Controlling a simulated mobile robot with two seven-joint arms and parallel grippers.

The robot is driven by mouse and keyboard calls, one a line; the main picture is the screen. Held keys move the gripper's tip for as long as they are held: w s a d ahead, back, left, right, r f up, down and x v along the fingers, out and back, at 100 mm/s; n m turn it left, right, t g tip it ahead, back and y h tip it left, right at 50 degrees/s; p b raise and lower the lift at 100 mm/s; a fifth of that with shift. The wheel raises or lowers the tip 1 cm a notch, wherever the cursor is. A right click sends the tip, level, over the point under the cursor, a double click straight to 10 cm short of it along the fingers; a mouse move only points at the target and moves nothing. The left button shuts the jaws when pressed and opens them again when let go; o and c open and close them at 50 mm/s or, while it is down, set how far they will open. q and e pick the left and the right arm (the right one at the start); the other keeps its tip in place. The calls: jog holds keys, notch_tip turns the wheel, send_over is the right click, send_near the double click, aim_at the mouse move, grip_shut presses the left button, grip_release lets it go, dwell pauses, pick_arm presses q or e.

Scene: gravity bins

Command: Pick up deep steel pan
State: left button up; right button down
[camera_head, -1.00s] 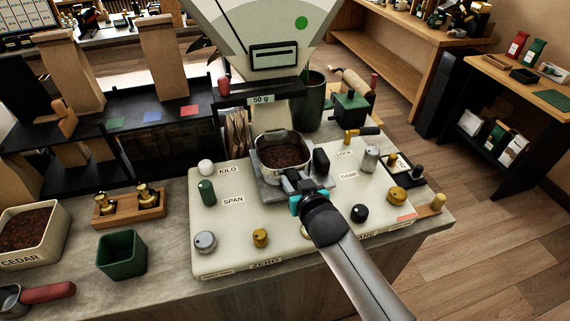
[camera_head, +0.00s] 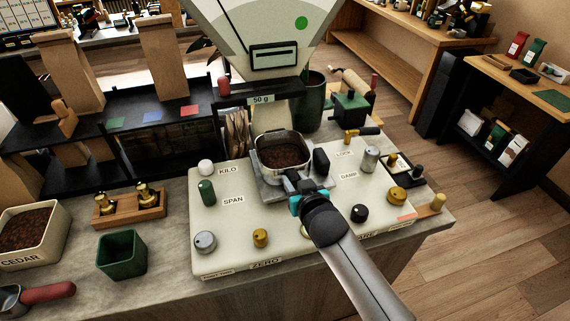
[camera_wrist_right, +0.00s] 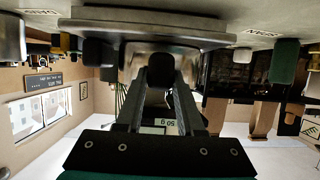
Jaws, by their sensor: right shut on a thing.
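The deep steel pan (camera_head: 284,172) is squarish with rounded corners and is filled with dark brown granules. It stands upright at the grey plate (camera_head: 262,188) of the scale, in the middle of the head view. I cannot tell whether its base touches the plate. My right gripper (camera_head: 291,180) is at the pan's near side and is shut on it. In the right wrist view, which is upside down, the fingers (camera_wrist_right: 165,75) reach to the shiny pan wall (camera_wrist_right: 193,57). The exact grip point is partly hidden. My left gripper is not in view.
Several knobs surround the plate on the pale scale panel (camera_head: 222,225). A black knob (camera_head: 321,161) stands close right of the pan. A tall post with a "50 g" label (camera_head: 261,99) rises behind. A green bin (camera_head: 122,255) and a cedar bin (camera_head: 42,246) stand left.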

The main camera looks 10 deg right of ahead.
jog(key=shift+r, duration=0.1)
dwell(0.5)
jog(key=shift+r, duration=0.55)
notch_tip(320, 180, up, 3)
jog(key=shift+f, duration=0.2)
jog(key=s, duration=1.8)
jog(key=shift+d+f+b, duration=0.15)
jog(key=shift+d+b, duration=0.15)
jog(key=shift+w, duration=0.1)
